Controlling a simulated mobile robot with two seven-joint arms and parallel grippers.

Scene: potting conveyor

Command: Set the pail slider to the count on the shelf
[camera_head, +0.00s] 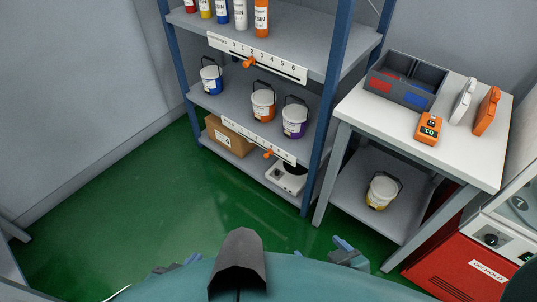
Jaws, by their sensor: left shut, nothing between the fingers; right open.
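The strip's lettering is too small to read surely. On the middle shelf stand three white pails: one with a blue label (211,79), one with an orange label (263,104) and one with a purple label (295,120). My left gripper (166,268) is shut and empty at the bottom, partly hidden by my body. My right gripper (346,250) is open and empty at the bottom. Both are well away from the rack.
An upper numbered strip (285,68) has its own orange knob (249,62); several cartridges stand above it. A box (228,137) and scale (287,176) occupy the bottom shelf. A yellow-label pail (381,191) stands under the white table (362,112). Green floor lies clear before the rack.

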